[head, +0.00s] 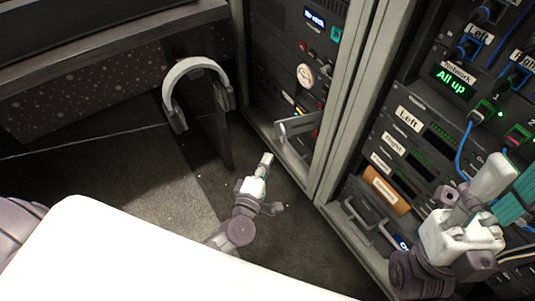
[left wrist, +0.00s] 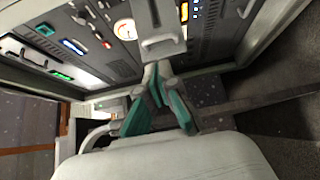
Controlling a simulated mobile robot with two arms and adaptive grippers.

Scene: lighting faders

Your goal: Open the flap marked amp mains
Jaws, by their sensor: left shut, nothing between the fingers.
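A pale grey flap (head: 296,126) juts out low on the left rack in the head view. In the left wrist view a pale grey flap with a slot (left wrist: 162,42) is just beyond my fingertips. No amp mains wording is readable. My left gripper (head: 266,160) is shut and empty, below and left of the flap in the head view. In the left wrist view the teal pads of my left gripper (left wrist: 154,76) meet close below the flap; contact cannot be told. My right gripper (head: 492,178) is in front of the right rack; its jaw state is unclear.
A pale rack post (head: 345,105) separates the racks. The right rack carries labelled units, blue cables (head: 461,150) and protruding handles (head: 365,215). Bare floor (head: 130,165) lies left of my left gripper.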

